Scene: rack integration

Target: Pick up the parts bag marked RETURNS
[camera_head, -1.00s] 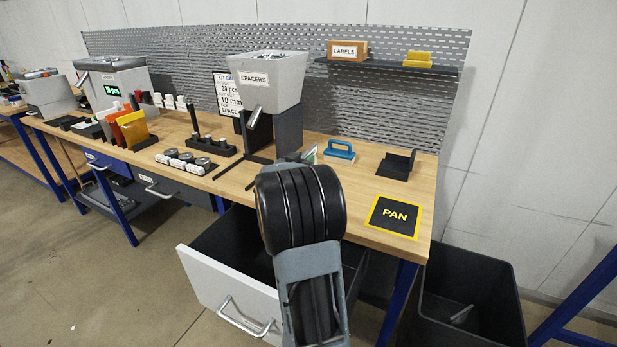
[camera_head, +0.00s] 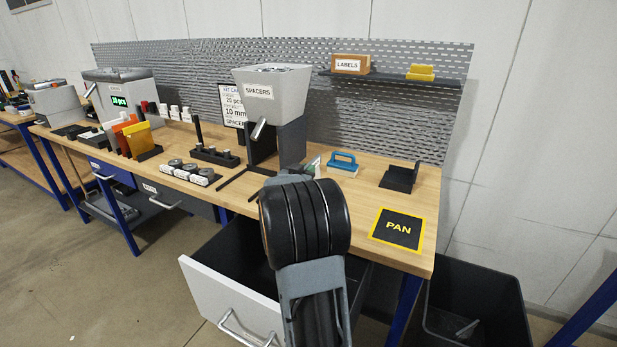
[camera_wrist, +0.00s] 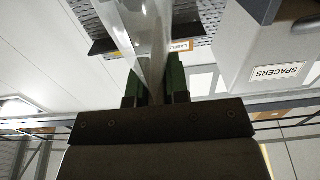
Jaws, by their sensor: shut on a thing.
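My gripper (camera_wrist: 154,82) shows in the wrist view with its green-padded fingers closed on a clear plastic bag (camera_wrist: 146,35). The bag extends away from the fingers toward the top of the picture. I cannot read any marking on it, so the word RETURNS is not visible. In the head view my own arm hides most of the gripper and bag, in front of the workbench (camera_head: 345,222).
A spacer hopper (camera_head: 272,92) stands on the bench behind my arm. An open drawer (camera_head: 225,300) juts out below. A dark bin (camera_head: 475,290) stands at right.

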